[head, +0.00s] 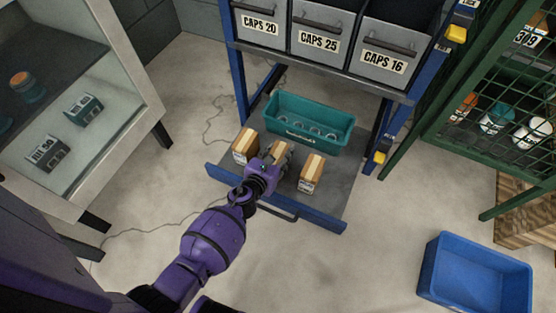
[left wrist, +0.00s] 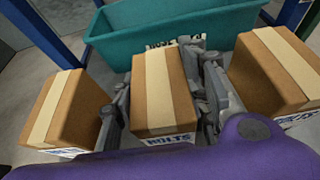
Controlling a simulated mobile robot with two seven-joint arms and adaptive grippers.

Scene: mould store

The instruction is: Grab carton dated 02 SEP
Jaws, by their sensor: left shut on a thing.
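Three brown cartons with pale tape stand in a row on the pulled-out drawer. My left gripper (head: 272,163) is shut on the middle carton (head: 283,152); in the left wrist view its grey fingers (left wrist: 166,103) press on both sides of that carton (left wrist: 162,80). The middle carton's front label reads BOLTS, partly hidden by my wrist. The left carton (head: 246,146) and right carton (head: 312,174) stand apart on either side; they also show in the left wrist view, left (left wrist: 68,108) and right (left wrist: 276,70). I cannot read any date. My right gripper is not in view.
A teal bin (head: 308,123) stands behind the cartons on the drawer (head: 330,203). Grey CAPS bins (head: 318,38) are on the shelf above. A blue tub (head: 474,275) is on the floor at right, a glass cabinet (head: 75,125) at left. Floor in front is clear.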

